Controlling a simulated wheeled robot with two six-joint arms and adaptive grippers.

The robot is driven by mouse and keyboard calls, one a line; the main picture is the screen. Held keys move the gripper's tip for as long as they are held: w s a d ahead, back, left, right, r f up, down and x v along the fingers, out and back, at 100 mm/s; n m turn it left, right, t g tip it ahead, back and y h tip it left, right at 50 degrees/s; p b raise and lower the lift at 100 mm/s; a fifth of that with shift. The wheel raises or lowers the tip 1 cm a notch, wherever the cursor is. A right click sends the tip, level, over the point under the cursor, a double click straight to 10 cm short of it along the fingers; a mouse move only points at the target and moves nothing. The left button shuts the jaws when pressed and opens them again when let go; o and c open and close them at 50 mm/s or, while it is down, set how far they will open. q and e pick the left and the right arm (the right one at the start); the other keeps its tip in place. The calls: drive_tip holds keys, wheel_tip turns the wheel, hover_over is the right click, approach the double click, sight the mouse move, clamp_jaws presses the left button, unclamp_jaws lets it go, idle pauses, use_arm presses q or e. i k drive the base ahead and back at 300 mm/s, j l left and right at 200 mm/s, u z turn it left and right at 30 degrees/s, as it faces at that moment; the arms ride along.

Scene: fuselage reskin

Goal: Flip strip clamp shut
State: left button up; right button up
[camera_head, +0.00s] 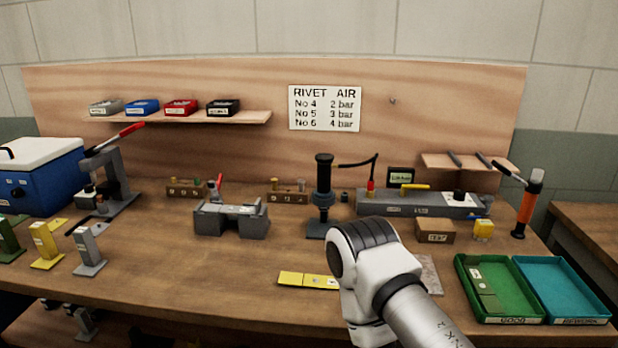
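No label marks the strip clamp. A grey block fixture (232,219) with an upright red lever (219,184) stands left of the table's middle. A long grey fixture (420,208) with a flat yellow handle (415,187) stands at the back right; I cannot tell which is the strip clamp. A yellow strip (306,280) lies flat near the front, its right end behind my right arm. That arm comes in from the lower right, and its gripper is hidden or out of frame. My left gripper is not in view.
A black upright tool (323,190) stands at centre, close behind my arm. A green tray (500,315) and a teal tray (565,290) sit front right. A red-handled press (108,180) and yellow stand (44,243) are left. The front left-centre tabletop is clear.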

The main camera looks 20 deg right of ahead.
sight(214, 188)
drive_tip(key=z, duration=0.25)
drive_tip(key=i+j+z, duration=0.15)
drive_tip(key=j+z, duration=0.25)
drive_tip(key=i+j+z, duration=0.1)
drive_tip(key=j+z, duration=0.15)
drive_tip(key=z, duration=0.15)
drive_tip(key=j+z, duration=0.4)
drive_tip(key=i+l, duration=0.05)
